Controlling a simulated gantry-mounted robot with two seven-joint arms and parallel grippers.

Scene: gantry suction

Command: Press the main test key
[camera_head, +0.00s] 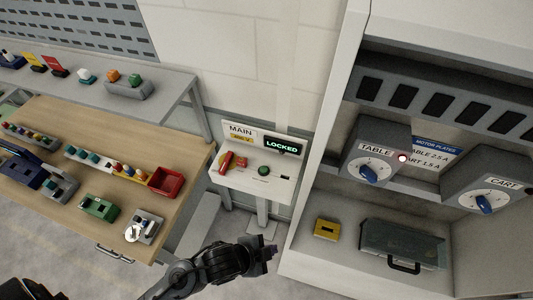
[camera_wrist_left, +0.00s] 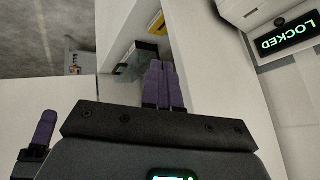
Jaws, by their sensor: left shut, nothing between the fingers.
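The MAIN station (camera_head: 252,187) is a white stand at centre, with a MAIN label and a display (camera_head: 283,146) reading LOCKED. Its sloped top carries a red cylinder (camera_head: 227,162) and a round dark-green button (camera_head: 263,171); I cannot tell for sure which is the main test key. My left gripper (camera_head: 272,251) is below and in front of the station, apart from it. Its purple fingers (camera_wrist_left: 160,86) are shut with nothing between them. In the left wrist view the LOCKED display (camera_wrist_left: 285,38) shows upside down at the upper right. My right gripper is not in view.
A white cabinet (camera_head: 325,95) stands right of the station, with TABLE (camera_head: 375,165) and CART (camera_head: 485,198) dial boxes, a yellow block (camera_head: 326,229) and a grey case (camera_head: 400,246). A wooden table (camera_head: 75,148) with several parts stands left. Open floor lies between.

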